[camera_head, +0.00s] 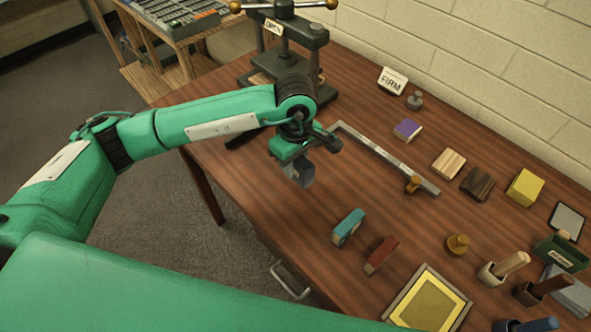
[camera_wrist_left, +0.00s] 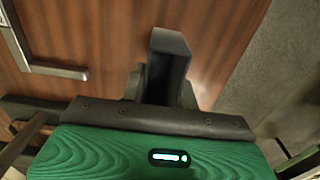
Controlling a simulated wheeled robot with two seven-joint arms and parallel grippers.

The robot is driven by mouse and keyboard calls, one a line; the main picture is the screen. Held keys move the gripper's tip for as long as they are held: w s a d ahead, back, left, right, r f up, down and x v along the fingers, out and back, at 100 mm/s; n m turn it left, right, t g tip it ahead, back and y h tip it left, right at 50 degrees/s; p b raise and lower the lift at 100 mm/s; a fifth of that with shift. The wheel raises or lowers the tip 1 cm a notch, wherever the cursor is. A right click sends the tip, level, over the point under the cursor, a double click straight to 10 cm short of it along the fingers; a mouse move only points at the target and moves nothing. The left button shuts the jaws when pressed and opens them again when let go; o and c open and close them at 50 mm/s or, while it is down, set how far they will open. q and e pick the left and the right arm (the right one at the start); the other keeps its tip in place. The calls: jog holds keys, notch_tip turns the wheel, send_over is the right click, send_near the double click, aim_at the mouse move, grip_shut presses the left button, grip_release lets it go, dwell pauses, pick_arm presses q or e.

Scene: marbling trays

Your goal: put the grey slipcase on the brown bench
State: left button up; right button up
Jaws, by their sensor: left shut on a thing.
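My left gripper (camera_head: 304,158) is shut on the grey slipcase (camera_head: 302,176), above the front-left part of the brown bench (camera_head: 270,205). In the left wrist view the slipcase (camera_wrist_left: 168,62) is a dark grey block standing out from between the fingers (camera_wrist_left: 163,88). Its lower part is hidden by the gripper. The slipcase seems to be held clear of the bench top, but the exact gap is hard to tell. My right gripper is not in view.
A metal L-shaped rule (camera_head: 385,157) lies behind the slipcase. A teal block (camera_head: 348,226) and a red block (camera_head: 381,255) are to its right. A dark press (camera_head: 290,50) stands at the back left. Bare wood lies between the slipcase and the teal block.

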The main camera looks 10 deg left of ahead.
aim_at(295, 174)
pick_arm(q)
notch_tip(295, 174, down, 4)
jog(key=shift+f+p, duration=0.1)
jog(key=shift+p, duration=0.35)
jog(key=shift+f, duration=0.15)
jog(key=o, duration=1)
jog(key=shift+c, duration=0.2)
